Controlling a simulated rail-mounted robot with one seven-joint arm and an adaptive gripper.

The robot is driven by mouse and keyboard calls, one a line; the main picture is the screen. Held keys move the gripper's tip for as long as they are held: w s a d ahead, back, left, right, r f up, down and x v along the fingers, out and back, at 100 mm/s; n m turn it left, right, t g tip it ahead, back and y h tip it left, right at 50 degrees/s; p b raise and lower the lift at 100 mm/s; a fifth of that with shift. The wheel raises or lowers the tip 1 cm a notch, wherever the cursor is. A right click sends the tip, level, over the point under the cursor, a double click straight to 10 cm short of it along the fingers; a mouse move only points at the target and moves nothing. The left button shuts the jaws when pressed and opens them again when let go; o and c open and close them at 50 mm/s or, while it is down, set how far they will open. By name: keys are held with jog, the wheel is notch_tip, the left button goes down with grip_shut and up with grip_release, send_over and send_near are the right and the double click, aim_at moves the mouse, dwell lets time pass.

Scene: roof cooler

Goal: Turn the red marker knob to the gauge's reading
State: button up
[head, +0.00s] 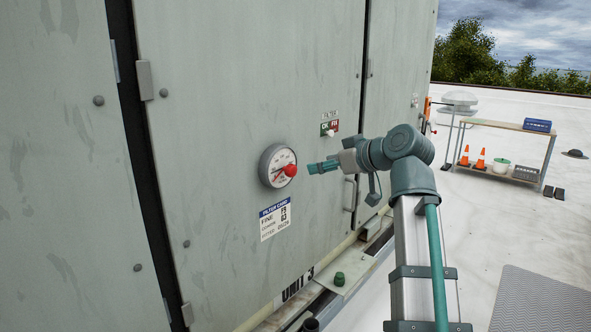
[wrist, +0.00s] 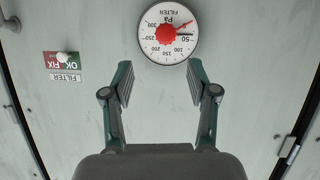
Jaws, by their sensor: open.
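The round white gauge (head: 268,158) with a grey rim is mounted on the grey cabinet door. Its red marker knob (head: 290,170) sits at the dial's centre and sticks out. In the wrist view the gauge (wrist: 154,48) appears upside down, marked FILTER Pa. The red knob (wrist: 165,34) has a red pointer toward the upper right, at the low end beyond 50. A short dark line shows beside the 50; the needle's exact reading is hard to tell. My gripper (head: 311,168) is open and empty, a short gap in front of the knob; its fingers (wrist: 161,76) are spread below the gauge.
An OK/FIX filter switch (head: 330,132) is right of the gauge; a filter label (head: 275,218) is below. A door handle (head: 350,194) is behind my arm. A bench (head: 500,126) with cones stands far right on the white roof. Nothing shows between fingers and gauge.

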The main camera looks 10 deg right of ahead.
aim_at(294, 170)
jog(key=shift+n+y, duration=0.3)
jog(key=shift+n, duration=0.4)
jog(key=p+x, duration=0.1)
jog(key=x, duration=0.4)
jog(key=p+x, duration=0.1)
jog(key=x, duration=0.5)
jog(key=shift+s+a+f+p, duration=0.1)
jog(key=shift+a+p, duration=0.2)
